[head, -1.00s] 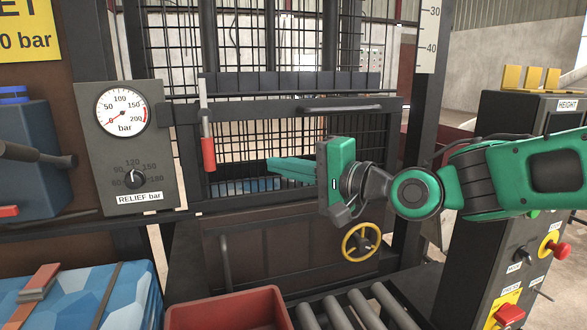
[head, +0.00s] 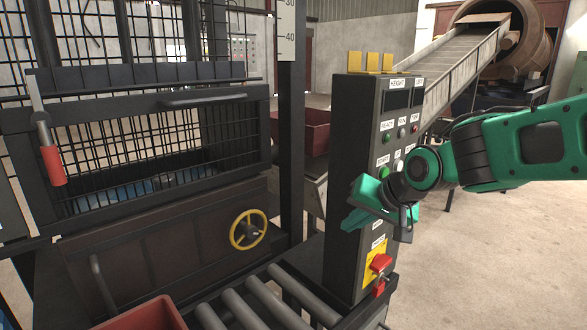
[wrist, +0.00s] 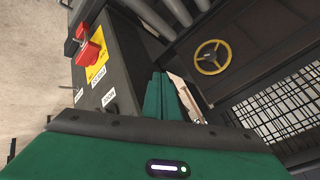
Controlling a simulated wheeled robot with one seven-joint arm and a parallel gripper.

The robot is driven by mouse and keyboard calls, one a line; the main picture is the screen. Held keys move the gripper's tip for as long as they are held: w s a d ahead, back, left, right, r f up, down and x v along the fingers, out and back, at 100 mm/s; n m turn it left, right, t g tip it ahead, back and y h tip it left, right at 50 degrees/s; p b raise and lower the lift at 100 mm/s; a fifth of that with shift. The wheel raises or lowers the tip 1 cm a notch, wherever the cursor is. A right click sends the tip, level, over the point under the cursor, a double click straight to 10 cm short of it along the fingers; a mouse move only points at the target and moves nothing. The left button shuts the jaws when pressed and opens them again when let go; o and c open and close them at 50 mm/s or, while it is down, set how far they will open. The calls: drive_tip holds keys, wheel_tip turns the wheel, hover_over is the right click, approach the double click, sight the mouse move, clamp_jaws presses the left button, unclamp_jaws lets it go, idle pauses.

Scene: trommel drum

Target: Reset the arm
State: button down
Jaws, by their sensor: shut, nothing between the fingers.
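My arm is green and black and reaches in from the right in the head view. My gripper (head: 352,219) is in front of the dark control pillar (head: 345,130), angled down and to the left. Its fingers are shut with nothing between them. In the wrist view the green fingers (wrist: 160,98) lie together beside the pillar's panel. The gripper hides part of the panel's lower buttons. I cannot tell whether it touches the pillar.
A caged press with a red-handled lever (head: 50,160) and a yellow handwheel (head: 248,230) stands at the left. Rollers (head: 240,308) and a red bin (head: 145,316) are at the front. A conveyor (head: 455,70) rises to a rusty drum (head: 505,40). Floor at the right is clear.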

drive_tip(key=s+d+f+m+g+h, duration=0.1)
drive_tip(key=s+d+f+h, duration=0.1)
drive_tip(key=s+d, duration=0.6)
drive_tip(key=s+d+f+m+g+h, duration=0.1)
drive_tip(key=s+d+f+g+h, duration=0.15)
drive_tip(key=d, duration=0.85)
drive_tip(key=s+d+f+m+g, duration=0.1)
drive_tip(key=s+d, duration=0.3)
drive_tip(key=s, duration=0.5)
drive_tip(key=s+d+f+g, duration=0.2)
drive_tip(key=s+d+g, duration=0.1)
drive_tip(key=s, duration=0.7)
drive_tip(key=shift+s+d+f+m+y, duration=0.3)
drive_tip(key=shift+d+m+y, duration=0.1)
drive_tip(key=shift+d, duration=0.45)
drive_tip(key=shift+w+f, duration=0.25)
drive_tip(key=shift+w, duration=0.4)
